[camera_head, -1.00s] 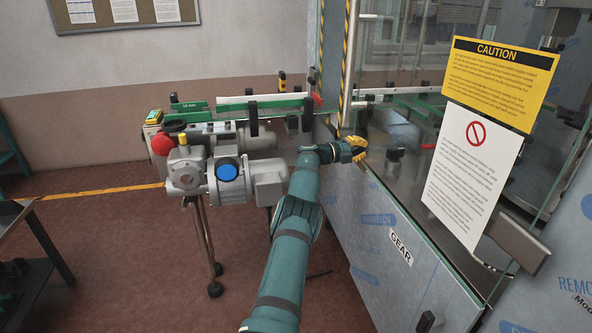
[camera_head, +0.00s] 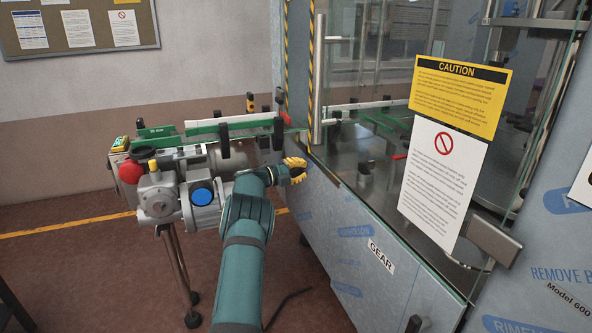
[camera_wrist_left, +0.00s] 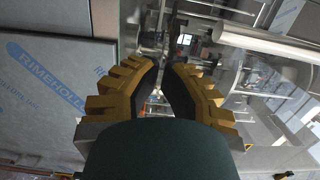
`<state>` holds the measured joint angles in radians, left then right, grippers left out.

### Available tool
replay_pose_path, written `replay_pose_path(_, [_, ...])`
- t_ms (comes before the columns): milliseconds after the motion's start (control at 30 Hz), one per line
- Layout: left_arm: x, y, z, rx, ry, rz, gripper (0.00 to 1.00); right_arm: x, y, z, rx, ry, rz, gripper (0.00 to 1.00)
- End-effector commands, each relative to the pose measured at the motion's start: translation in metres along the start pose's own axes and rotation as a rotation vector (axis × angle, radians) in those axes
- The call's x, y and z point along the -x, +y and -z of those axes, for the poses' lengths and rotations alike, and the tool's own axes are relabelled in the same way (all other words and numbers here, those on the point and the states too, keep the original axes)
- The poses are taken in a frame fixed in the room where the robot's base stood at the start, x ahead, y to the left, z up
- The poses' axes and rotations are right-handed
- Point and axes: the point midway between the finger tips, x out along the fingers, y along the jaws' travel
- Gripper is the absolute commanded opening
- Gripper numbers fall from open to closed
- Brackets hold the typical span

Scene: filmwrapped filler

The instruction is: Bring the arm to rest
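My left arm reaches forward from the bottom of the head view. Its yellow-fingered left gripper (camera_head: 295,170) is beside the film-covered machine cabinet (camera_head: 335,225), near the end of the conveyor. In the left wrist view the two yellow fingers (camera_wrist_left: 159,80) stand apart with a gap between them. Nothing is held in the gap. The wrist view also shows the blue-lettered film panel (camera_wrist_left: 50,95) at left and a metal bar (camera_wrist_left: 265,42) at upper right. My right gripper is not in view.
A conveyor with green and white rails (camera_head: 235,122) and a grey motor with a blue cap (camera_head: 202,196) stand left of the arm. A glass guard with a yellow caution sign (camera_head: 458,95) rises at right. Red-brown floor (camera_head: 80,265) is open at lower left.

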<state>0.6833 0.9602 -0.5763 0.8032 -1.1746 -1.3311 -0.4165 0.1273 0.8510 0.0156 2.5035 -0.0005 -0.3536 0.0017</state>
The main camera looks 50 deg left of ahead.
Motion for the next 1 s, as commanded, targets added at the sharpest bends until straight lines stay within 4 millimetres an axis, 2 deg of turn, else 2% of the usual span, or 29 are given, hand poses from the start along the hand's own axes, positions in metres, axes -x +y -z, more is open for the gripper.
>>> replay_pose_path(100, [0.012, 0.0, -0.002, 0.001, 0.0, 0.0, 0.0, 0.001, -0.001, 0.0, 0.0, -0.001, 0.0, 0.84])
replay_pose_path(300, [0.019, 0.001, -0.002, 0.0, 0.0, -0.001, 0.0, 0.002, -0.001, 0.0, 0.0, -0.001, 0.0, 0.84])
replay_pose_path(533, [0.015, 0.004, -0.001, 0.024, -0.008, 0.007, 0.0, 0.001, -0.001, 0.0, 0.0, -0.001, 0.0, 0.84])
replay_pose_path(633, [0.004, 0.016, 0.005, 0.118, -0.048, 0.033, 0.0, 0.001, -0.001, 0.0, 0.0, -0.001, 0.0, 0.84])
replay_pose_path(767, [-0.024, 0.053, 0.026, 0.371, -0.152, 0.076, 0.0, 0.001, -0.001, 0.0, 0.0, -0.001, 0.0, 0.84])
replay_pose_path(867, [-0.046, 0.095, 0.057, 0.616, -0.247, 0.08, 0.0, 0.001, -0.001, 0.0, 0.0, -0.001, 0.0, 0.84])
replay_pose_path(967, [-0.063, 0.14, 0.101, 0.859, -0.342, 0.047, 0.0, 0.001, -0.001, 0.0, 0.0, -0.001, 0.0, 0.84])
replay_pose_path(1000, [-0.068, 0.158, 0.122, 0.951, -0.379, 0.023, 0.0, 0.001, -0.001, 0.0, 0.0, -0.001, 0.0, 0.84])
